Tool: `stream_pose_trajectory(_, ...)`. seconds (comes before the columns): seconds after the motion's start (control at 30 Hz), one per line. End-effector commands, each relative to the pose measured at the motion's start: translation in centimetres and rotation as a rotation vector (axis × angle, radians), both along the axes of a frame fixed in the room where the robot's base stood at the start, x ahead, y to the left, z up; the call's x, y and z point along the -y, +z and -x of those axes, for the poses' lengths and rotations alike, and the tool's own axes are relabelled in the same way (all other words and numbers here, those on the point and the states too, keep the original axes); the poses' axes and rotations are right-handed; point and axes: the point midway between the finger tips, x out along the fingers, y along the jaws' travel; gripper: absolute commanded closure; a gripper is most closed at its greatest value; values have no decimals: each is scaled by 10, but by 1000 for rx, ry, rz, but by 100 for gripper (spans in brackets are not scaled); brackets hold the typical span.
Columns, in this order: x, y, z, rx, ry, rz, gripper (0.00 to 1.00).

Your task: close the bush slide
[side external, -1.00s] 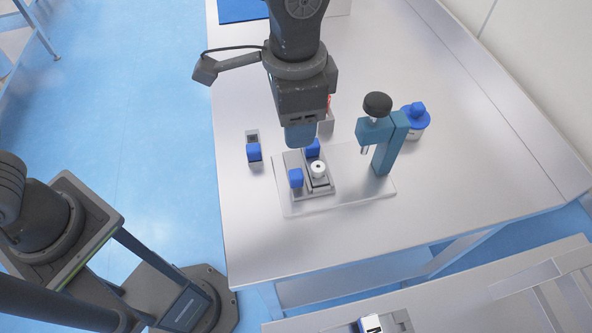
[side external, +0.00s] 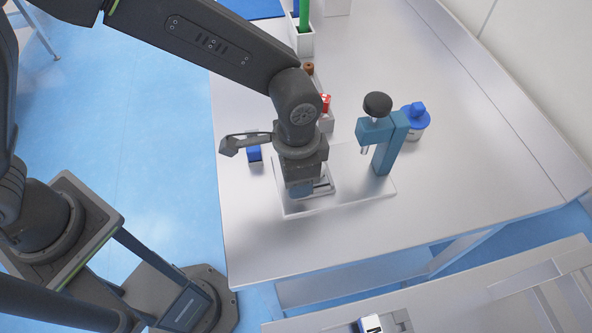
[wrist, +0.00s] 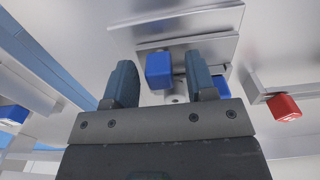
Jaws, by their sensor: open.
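My gripper (side external: 302,188) is low over the slide fixture on the pale base plate (side external: 360,188) and hides most of it in the side view. In the wrist view my gripper (wrist: 160,75) is open, one finger on either side of a blue block (wrist: 159,70). The block sits on the fixture's grey plate; whether the fingers touch it I cannot tell. A second blue block (wrist: 220,84) shows partly behind the right finger. Only a corner of the grey slide plate (side external: 326,184) shows beside my gripper.
A teal press with a black knob (side external: 377,105) stands on the right of the base plate. A blue-lidded jar (side external: 415,122) is behind it. A red block (side external: 325,103) in a holder is at the back, a blue block (side external: 254,153) to the left.

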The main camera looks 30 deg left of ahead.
Motion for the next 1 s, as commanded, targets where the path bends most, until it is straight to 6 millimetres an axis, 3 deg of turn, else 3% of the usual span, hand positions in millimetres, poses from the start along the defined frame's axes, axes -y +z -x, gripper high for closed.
stream_pose_trajectory(0.27,0,-1,0,0,0,0,50)
stream_pose_trajectory(0.77,0,-1,0,0,0,0,98)
stream_pose_trajectory(1.0,0,0,0,0,0,0,100)
